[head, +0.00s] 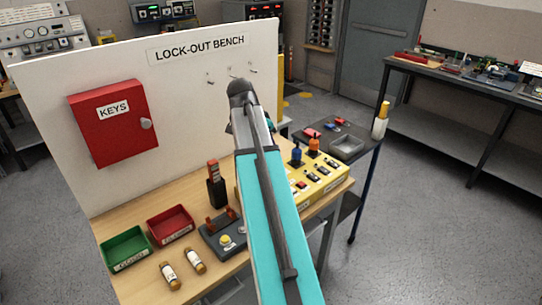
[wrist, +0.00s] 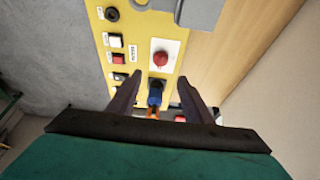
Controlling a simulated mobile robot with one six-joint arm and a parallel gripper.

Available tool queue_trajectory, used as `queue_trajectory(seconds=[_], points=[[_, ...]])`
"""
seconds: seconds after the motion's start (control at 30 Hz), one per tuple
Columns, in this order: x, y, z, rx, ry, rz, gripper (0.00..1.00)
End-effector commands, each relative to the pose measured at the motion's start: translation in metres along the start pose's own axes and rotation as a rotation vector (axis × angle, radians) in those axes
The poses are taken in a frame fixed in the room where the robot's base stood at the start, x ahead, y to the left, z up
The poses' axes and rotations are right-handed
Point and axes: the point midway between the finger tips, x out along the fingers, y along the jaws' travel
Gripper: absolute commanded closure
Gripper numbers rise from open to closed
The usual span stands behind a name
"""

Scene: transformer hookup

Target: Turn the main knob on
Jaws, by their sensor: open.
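The yellow control box (head: 325,185) stands on the bench, partly hidden behind my arm in the head view. In the wrist view the yellow panel (wrist: 103,30) carries a round red knob (wrist: 160,58) on a white plate. I cannot read which control is the main knob. My gripper (wrist: 159,79) is open, its fingers apart over the panel. The red knob shows just beyond the fingertips. A blue plug-like part (wrist: 155,96) and an orange one (wrist: 153,113) show between the fingers; contact cannot be told. The head view does not show the gripper clearly.
A white button (wrist: 116,41) and a red button (wrist: 118,58) sit beside the red knob. A white board (head: 190,85) stands behind.

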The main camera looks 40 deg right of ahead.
Motion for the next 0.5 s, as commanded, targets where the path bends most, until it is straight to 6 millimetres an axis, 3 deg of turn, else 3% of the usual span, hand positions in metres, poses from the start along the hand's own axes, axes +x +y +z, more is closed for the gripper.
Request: queue_trajectory(seconds=[0.23,0.5], points=[[-0.025,-0.001,0.000,0.001,0.001,-0.002,0.54],[-0.035,0.000,0.000,0.000,0.000,0.000,0.54]])
